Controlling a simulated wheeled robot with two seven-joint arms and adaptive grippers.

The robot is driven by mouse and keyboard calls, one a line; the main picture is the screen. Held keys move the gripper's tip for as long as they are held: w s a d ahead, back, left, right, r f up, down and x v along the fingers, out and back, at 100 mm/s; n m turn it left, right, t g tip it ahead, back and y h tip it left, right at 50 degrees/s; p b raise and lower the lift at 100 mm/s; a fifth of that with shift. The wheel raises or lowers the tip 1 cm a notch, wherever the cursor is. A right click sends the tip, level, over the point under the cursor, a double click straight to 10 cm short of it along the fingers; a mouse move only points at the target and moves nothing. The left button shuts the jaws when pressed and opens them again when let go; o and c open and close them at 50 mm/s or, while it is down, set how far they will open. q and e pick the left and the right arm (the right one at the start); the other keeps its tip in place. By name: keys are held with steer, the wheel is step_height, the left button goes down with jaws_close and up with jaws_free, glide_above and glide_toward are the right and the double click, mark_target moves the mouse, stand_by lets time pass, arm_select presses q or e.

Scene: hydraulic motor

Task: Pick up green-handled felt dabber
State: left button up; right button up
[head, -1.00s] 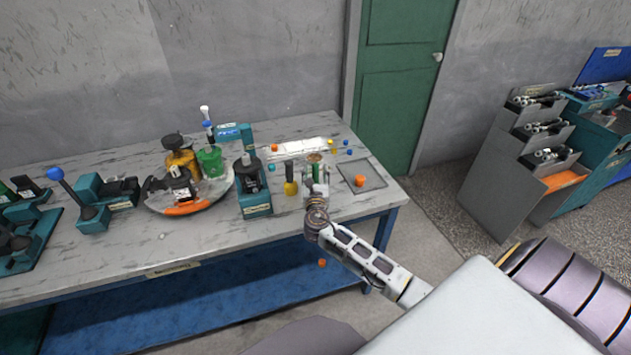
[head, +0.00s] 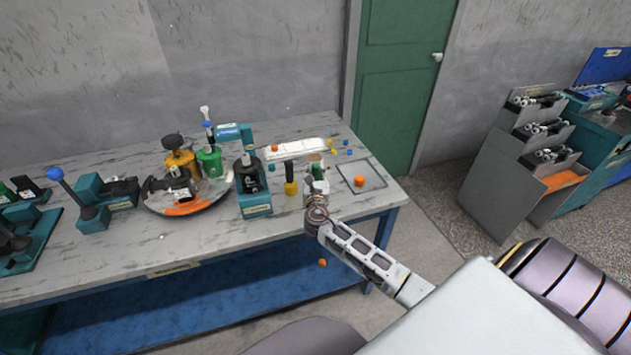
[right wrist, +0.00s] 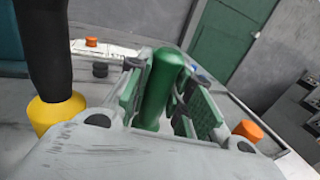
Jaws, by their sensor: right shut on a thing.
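The green-handled felt dabber (right wrist: 162,88) stands between the finger pads of my right gripper (right wrist: 158,104) in the right wrist view. The pads press on its green handle from both sides, and its lower end is hidden. In the head view my right gripper (head: 317,184) is over the right part of the workbench, and the dabber is mostly hidden there by the gripper. My left gripper is not in view.
A black-handled tool with a yellow base (head: 290,180) stands close to the left of my right gripper. A grey tray (head: 375,171) with an orange cap (head: 359,181) lies to the right. A teal holder (head: 255,196) and a round metal dish (head: 222,191) stand farther left.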

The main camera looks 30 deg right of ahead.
mark_target(316, 164)
jaws_close()
steer(key=shift+r, duration=0.8)
step_height(316, 164, up, 4)
steer(key=shift+f+p, duration=0.25)
steer(key=shift+p, duration=0.35)
step_height(316, 164, up, 3)
steer(key=shift+r+p, duration=0.2)
steer(key=shift+p, duration=0.1)
steer(key=shift+r, duration=0.8)
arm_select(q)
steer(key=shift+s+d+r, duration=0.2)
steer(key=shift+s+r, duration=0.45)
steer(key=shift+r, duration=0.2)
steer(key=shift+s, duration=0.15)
